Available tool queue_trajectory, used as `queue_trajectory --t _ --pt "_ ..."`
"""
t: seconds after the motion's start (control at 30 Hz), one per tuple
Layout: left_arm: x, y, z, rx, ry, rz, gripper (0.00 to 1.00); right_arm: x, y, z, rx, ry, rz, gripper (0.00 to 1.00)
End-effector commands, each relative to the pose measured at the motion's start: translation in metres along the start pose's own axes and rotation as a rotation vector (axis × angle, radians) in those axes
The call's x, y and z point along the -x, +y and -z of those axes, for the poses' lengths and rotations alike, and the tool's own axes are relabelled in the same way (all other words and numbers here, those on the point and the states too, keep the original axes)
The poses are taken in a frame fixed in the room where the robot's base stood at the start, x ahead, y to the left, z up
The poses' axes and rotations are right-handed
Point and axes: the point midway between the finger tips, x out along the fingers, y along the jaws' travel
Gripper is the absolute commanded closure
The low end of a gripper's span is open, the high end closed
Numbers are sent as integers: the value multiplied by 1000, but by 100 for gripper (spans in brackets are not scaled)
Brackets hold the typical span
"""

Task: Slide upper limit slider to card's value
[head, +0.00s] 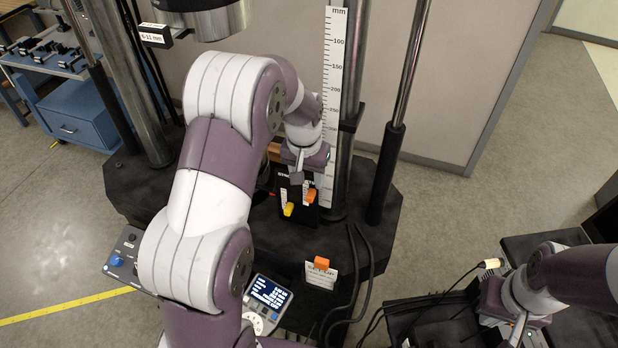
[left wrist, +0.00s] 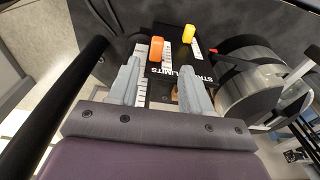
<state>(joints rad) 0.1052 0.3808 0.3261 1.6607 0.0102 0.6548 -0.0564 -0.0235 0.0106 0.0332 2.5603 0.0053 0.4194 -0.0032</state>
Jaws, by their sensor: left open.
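The black stroke limits panel (head: 297,213) stands on the machine's dark base and carries an orange slider (head: 310,196) and a yellow slider (head: 289,209) beside printed scales. In the left wrist view the orange slider (left wrist: 155,49) appears between the two fingertips, and the yellow slider (left wrist: 189,33) lies beyond them. My left gripper (head: 302,178) is open, just above the panel; contact with the orange slider cannot be told. A white card (head: 321,277) with an orange clip (head: 321,262) is on the base's front; its print is too small to read. My right gripper (head: 517,328) is at lower right, its jaws unclear.
A tall white millimetre ruler (head: 334,100) stands behind the panel, beside steel columns (head: 405,90). A control box with a lit screen (head: 269,292) sits in front. Dark cables (head: 365,255) hang at the right of the card. A blue cart (head: 75,120) stands at the far left.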

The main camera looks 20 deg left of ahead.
Motion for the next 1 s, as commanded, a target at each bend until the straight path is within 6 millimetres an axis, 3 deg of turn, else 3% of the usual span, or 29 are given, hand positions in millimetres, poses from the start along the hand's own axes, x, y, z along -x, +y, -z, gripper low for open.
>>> queue_trajectory --t 0.1,0.3,0.63,0.7,0.8,1.0 --pt "-22 0 0 0 -5 0 51 15 0 2 0 0 0 100" --pt "-52 0 0 0 -1 0 51 23 0 3 0 0 0 100" --pt "-59 0 0 0 2 0 51 23 0 3 0 0 0 100" --pt "-59 0 0 0 2 0 74 23 0 3 0 0 0 100" --pt "-59 0 0 0 2 0 100 23 0 3 0 0 0 100" --pt "-60 0 0 1 1 0 100 22 0 3 0 0 0 100"
